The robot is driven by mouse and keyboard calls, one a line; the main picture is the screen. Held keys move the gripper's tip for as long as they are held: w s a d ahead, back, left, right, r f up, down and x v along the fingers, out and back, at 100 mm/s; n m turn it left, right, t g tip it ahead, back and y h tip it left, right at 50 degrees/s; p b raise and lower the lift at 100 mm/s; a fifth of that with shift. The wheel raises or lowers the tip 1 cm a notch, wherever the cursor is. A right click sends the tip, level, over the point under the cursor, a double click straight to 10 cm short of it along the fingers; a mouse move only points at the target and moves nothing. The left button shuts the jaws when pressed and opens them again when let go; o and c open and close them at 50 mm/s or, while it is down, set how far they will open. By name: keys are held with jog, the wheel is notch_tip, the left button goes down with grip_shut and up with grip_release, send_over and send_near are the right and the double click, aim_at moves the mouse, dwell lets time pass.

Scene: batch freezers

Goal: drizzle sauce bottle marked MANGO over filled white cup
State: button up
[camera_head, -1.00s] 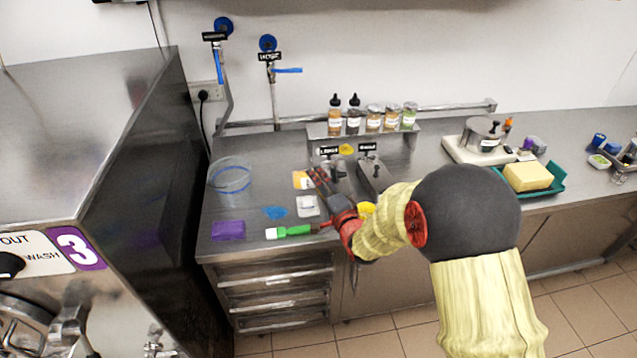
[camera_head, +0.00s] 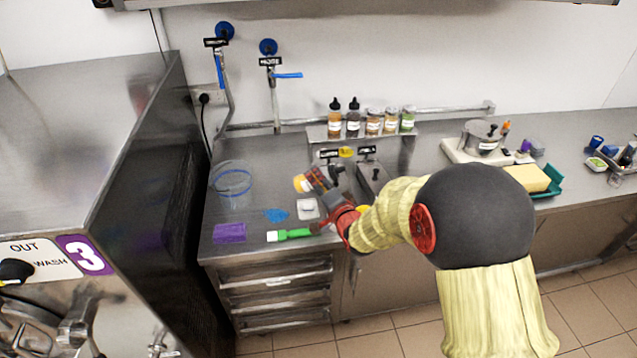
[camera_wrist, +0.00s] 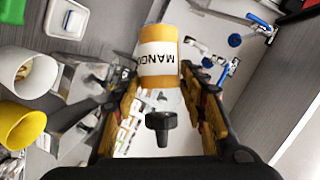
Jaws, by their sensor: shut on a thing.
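My gripper (camera_head: 316,182) is shut on an orange sauce bottle (camera_head: 299,184) above the counter. In the wrist view, the bottle (camera_wrist: 160,48) shows a white label reading MANGO and a black nozzle cap (camera_wrist: 161,125) between the fingers (camera_wrist: 160,110). The bottle is tilted over, its cap end toward the wrist camera. A white cup (camera_wrist: 14,70) stands at the left edge of the wrist view, off to the side of the bottle. In the head view I cannot pick out the white cup; my arm covers that area.
A yellow cup (camera_wrist: 20,125) stands beside the white cup. Several sauce bottles and jars (camera_head: 373,122) line the rear shelf.

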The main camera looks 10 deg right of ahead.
notch_tip(320, 180, up, 2)
jog(key=n, duration=0.1)
jog(key=n+g+h+p, duration=0.1)
jog(key=shift+r+n, duration=0.2)
jog(key=shift+n, duration=0.1)
jog(key=shift+r+n, duration=0.1)
jog(key=shift+n, duration=0.2)
jog(key=shift+a+r+n+g+h+p, duration=0.1)
jog(key=shift+r+n+g+h+p, duration=0.35)
jog(key=shift+n+h+p, duration=0.4)
jog(key=shift+p, duration=0.35)
jog(key=shift+r+n+g+h+p, duration=0.3)
jog(key=shift+n+h+p, duration=0.55)
jog(key=shift+p, duration=1.85)
jog(key=shift+r+n+g+h+p, duration=0.25)
jog(key=shift+n+h+p, duration=0.55)
jog(key=shift+p, duration=1.9)
jog(key=s+d, duration=0.1)
jog(key=s, duration=1.4)
jog(key=shift+d, duration=0.25)
